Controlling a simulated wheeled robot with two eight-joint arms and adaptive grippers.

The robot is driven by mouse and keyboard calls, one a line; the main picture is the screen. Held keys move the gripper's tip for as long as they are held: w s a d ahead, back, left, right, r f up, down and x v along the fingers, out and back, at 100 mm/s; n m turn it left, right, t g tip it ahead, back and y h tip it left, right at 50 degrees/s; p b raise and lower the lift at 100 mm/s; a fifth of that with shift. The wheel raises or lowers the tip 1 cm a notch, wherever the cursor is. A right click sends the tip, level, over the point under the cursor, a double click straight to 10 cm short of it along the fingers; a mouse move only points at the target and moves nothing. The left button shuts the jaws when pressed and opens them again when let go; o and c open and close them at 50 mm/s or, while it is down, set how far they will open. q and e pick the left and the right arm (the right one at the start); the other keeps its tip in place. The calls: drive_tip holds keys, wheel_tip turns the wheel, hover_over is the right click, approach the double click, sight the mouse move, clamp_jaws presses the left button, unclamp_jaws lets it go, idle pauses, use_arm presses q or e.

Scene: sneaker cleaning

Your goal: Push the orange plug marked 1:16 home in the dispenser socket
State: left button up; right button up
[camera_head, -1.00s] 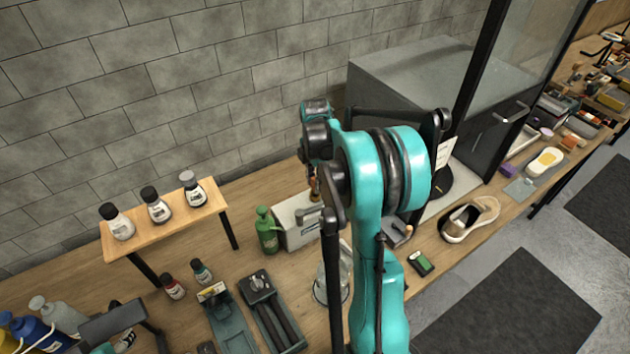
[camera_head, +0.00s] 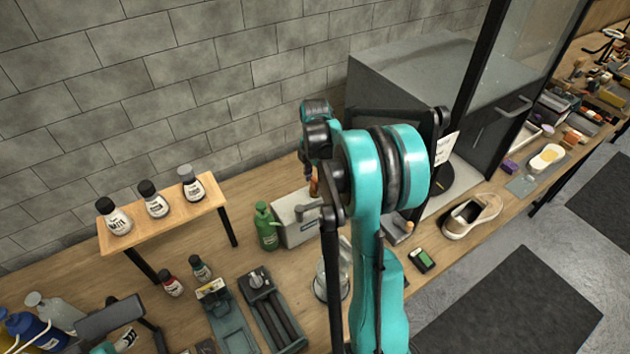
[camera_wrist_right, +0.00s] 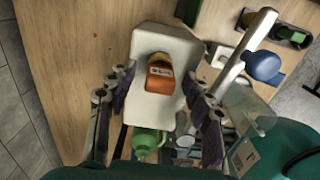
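The orange plug (camera_wrist_right: 160,78) with a pale label shows in the right wrist view, against the top of the white dispenser (camera_wrist_right: 165,45). I cannot tell how deep it sits, and its socket is hidden. In the head view the dispenser (camera_head: 296,220) is a pale box on the bench, partly behind my right arm. My right gripper (camera_wrist_right: 157,92) is open, with its fingers spread on either side of the plug and apart from it. In the head view the fingers are mostly hidden by my arm. My left gripper is not seen.
A green bottle (camera_head: 266,226) stands close to the dispenser's left side. A small wooden shelf (camera_head: 180,230) with white bottles stands further left. A glass vessel (camera_head: 322,275) is in front. A sneaker (camera_head: 472,215) and a green-black box (camera_head: 422,260) lie to the right.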

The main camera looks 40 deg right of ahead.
sight(315, 179)
wheel_tip(315, 179, up, 12)
idle(0.6)
idle(0.4)
drive_tip(key=s+a+f+m+t+b, duration=0.1)
drive_tip(key=s+a+m+t+b, duration=0.2)
drive_tip(key=a, duration=0.4)
drive_tip(key=s+a+f+m+b, duration=0.2)
drive_tip(key=s+a+m, duration=0.25)
drive_tip(key=a, duration=0.35)
drive_tip(key=s+a+f+m+t+b, duration=0.3)
drive_tip(key=s+a+f+m+t, duration=0.1)
drive_tip(key=s+a+f+m, duration=0.3)
drive_tip(key=a+f+m, duration=0.1)
drive_tip(key=a+m, duration=0.1)
drive_tip(key=shift+s+a+f+b, duration=0.3)
drive_tip(key=shift+s+a+f, duration=0.05)
drive_tip(key=shift+f, duration=0.05)
drive_tip(key=shift+c, duration=0.3)
